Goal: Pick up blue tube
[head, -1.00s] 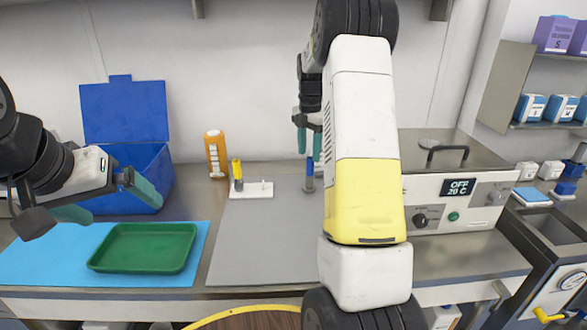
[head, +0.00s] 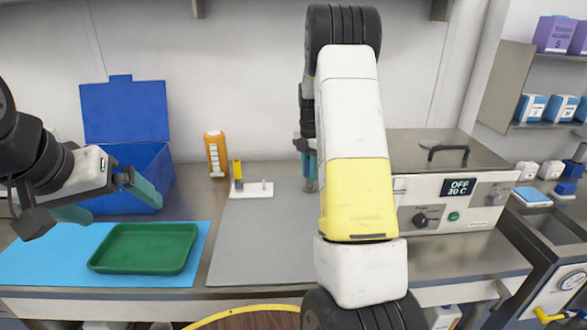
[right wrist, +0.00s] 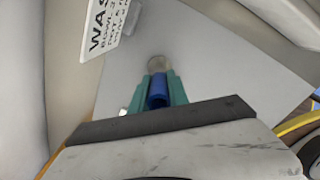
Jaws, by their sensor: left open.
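The blue tube (right wrist: 157,92) stands upright between the green fingers of my right gripper (right wrist: 159,84) in the right wrist view. The fingers lie close on both sides of it; whether they press on it is unclear. In the head view, my right gripper is low over the grey mat, beside my own arm link, and the tube is mostly hidden by it. My left gripper (head: 106,201) is open and empty, in front of the blue box and above the left part of the table.
A green tray (head: 145,248) lies on a light blue mat (head: 35,262) at left. A blue open box (head: 152,165), an orange bottle (head: 216,157) and a white rack (head: 251,191) with a yellow tube stand behind. A water bath (head: 445,190) stands at right. The grey mat (head: 258,245) is clear in front.

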